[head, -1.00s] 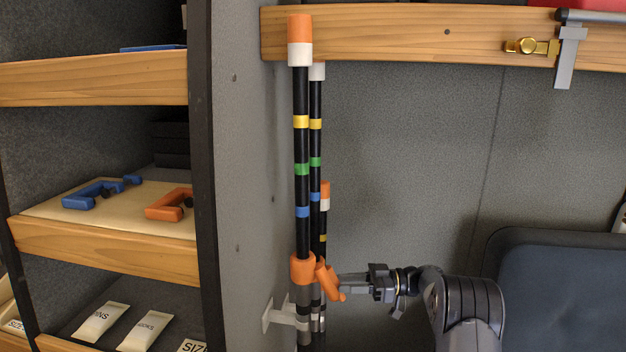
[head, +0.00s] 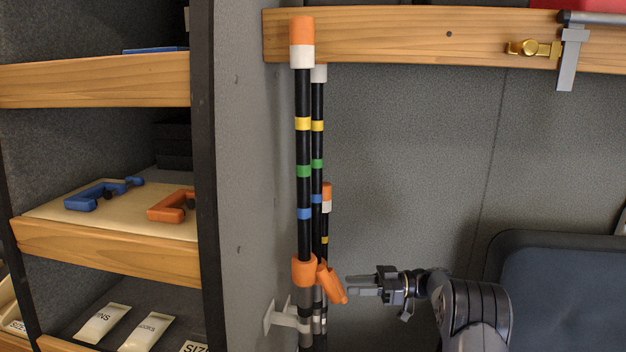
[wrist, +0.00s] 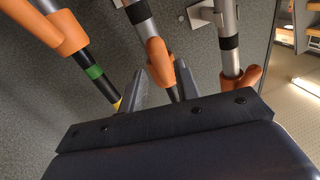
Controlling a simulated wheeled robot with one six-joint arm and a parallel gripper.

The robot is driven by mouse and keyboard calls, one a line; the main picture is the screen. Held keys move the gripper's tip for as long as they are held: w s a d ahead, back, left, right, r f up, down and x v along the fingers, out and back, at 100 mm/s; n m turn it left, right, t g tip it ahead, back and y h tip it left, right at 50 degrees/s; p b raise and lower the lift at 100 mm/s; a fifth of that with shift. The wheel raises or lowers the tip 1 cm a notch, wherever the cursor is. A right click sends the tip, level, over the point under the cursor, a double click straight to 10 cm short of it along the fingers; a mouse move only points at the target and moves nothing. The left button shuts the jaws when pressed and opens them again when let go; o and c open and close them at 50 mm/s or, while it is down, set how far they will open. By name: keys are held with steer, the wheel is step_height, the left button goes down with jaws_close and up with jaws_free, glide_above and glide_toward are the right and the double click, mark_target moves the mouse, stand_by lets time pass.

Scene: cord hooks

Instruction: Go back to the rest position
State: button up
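A small gap shows between my fingertips and the lever. In the wrist view my gripper (wrist: 158,85) has its two grey fingers spread apart with an orange lever (wrist: 160,62) seen beyond and between them. Nothing is held. The pole is black with yellow, green and blue bands and an orange and white top, and stands upright.
Other striped poles (head: 318,130) stand close behind. A grey wall bracket (head: 284,315) is low by the poles. A shelf (head: 100,248) with blue and orange clamps is at left. A wooden rail (head: 420,40) crosses the top. A dark padded panel (head: 565,290) is at right.

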mark_target(341, 287)
steer(key=d, duration=0.8)
steer(key=shift+s+a+m+t+b, duration=0.15)
steer(key=shift+a+m+t, duration=0.15)
steer(key=shift+a, duration=1.55)
steer(key=shift+s+a+m+t+b, duration=0.15)
steer(key=shift+a+t, duration=0.3)
steer(key=shift+a, duration=1.35)
steer(key=shift+s+a+m+t, duration=0.15)
steer(key=shift+a+m+t, duration=0.15)
steer(key=shift+a, duration=1.55)
steer(key=shift+t, duration=0.25)
